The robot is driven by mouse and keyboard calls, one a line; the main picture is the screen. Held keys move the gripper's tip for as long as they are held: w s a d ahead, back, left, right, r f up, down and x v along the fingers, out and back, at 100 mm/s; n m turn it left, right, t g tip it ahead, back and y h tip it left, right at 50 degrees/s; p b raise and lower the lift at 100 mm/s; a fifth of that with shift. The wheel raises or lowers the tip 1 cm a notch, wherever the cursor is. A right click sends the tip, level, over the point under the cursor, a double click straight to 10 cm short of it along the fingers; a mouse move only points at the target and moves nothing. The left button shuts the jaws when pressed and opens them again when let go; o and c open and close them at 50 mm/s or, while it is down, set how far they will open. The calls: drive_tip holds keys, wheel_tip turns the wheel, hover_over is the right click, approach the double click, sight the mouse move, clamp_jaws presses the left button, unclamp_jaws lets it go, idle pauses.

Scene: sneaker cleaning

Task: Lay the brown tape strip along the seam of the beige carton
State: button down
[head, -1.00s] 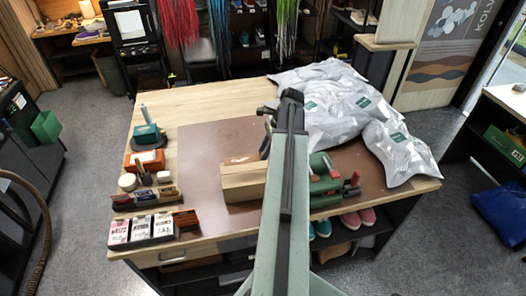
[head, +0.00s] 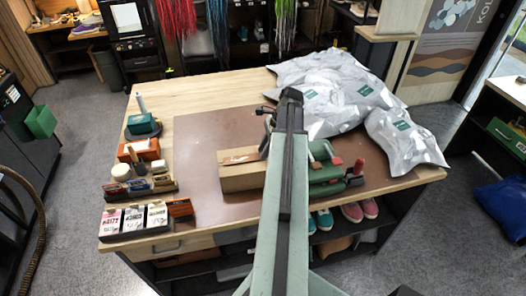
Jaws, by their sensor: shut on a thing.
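The beige carton (head: 238,181) stands on the brown mat (head: 196,150) left of my arm. A darker brownish line runs along its top; I cannot tell whether that is the bare seam or tape. My gripper (head: 266,112) shows only in part, at the far end of my arm, above and beyond the carton's right end. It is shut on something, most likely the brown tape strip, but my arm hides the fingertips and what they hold. The carton's right end is also behind my arm.
Grey-silver bags (head: 335,92) cover the table's back right. A green tool with a red handle (head: 330,175) lies just right of my arm. Small boxes (head: 135,218), brushes and jars line the left edge. The mat left of the carton is clear.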

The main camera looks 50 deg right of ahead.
drive_tip(key=shift+s+f, duration=0.1)
idle(0.7)
drive_tip(key=c, duration=1.1)
unclamp_jaws()
drive_tip(key=shift+o, duration=0.2)
drive_tip(key=p+v, duration=0.7)
drive_tip(key=v, duration=0.1)
drive_tip(key=shift+f, duration=0.1)
